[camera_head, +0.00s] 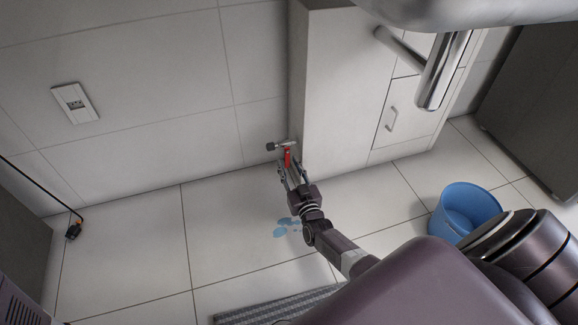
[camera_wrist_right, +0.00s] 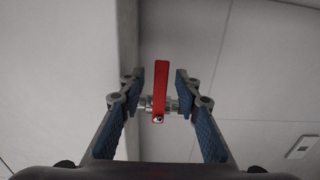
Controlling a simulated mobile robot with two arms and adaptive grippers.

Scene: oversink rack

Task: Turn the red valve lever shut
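The red valve lever (camera_wrist_right: 160,88) stands between the two blue-padded fingers of my right gripper (camera_wrist_right: 159,92) in the right wrist view, with a gap on each side. In that view it runs up and down, across the short metal valve pipe (camera_wrist_right: 173,105). In the head view the red lever (camera_head: 287,157) shows small, below the metal valve (camera_head: 281,146) beside the cabinet's left edge. My right gripper (camera_head: 286,172) reaches up to it there, its fingers open on both sides of the lever. My left gripper is not in view.
The pale cabinet (camera_head: 340,90) stands right beside the valve. Blue puddles (camera_head: 287,227) lie on the tiled floor below. A blue bucket (camera_head: 466,207) stands at the right, a striped grey mat (camera_head: 270,308) at the bottom.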

